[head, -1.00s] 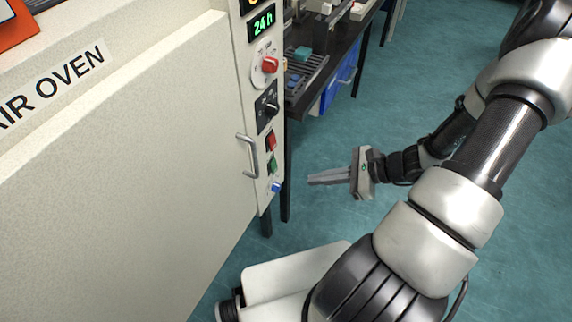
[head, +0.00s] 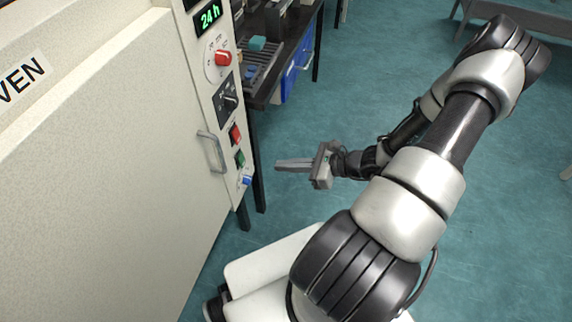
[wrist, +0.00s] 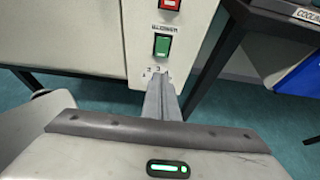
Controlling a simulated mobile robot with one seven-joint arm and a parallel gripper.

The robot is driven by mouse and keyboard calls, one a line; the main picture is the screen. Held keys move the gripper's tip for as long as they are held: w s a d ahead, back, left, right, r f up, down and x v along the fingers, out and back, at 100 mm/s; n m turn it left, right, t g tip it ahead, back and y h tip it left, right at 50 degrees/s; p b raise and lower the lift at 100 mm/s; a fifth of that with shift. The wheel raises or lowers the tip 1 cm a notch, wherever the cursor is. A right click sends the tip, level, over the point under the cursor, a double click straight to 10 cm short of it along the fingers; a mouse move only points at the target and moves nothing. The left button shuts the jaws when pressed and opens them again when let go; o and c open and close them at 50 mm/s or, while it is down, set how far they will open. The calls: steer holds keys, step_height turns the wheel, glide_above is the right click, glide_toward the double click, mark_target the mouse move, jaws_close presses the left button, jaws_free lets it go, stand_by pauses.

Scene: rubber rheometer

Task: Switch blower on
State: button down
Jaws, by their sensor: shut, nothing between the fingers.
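The air oven's control panel (head: 215,90) faces right in the head view. A green rocker switch (head: 240,159) sits low on it, below a red switch (head: 235,134) and above a blue knob (head: 246,181). In the wrist view the label BLOWER (wrist: 165,28) stands just above the green switch (wrist: 161,46), with the red switch (wrist: 170,4) at the top edge. My gripper (head: 278,165) is shut and empty, pointing at the lower panel with a gap between. In the wrist view its fingers (wrist: 158,80) appear below the green switch and cover the blue knob's area.
A metal door handle (head: 211,152) sticks out left of the switches. A dark bench (head: 262,95) with a blue bin (head: 296,78) stands behind.

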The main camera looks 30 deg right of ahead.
steer(key=b, duration=0.2)
glide_toward(244, 163)
steer(key=f+x, duration=0.1)
steer(key=x, duration=0.4)
steer(key=shift+w+a, duration=0.3)
steer(key=shift+a, duration=0.05)
steer(key=shift+w+a+t+y, duration=0.15)
steer(key=shift+a+t+y, duration=0.05)
steer(key=shift+t+y, duration=0.1)
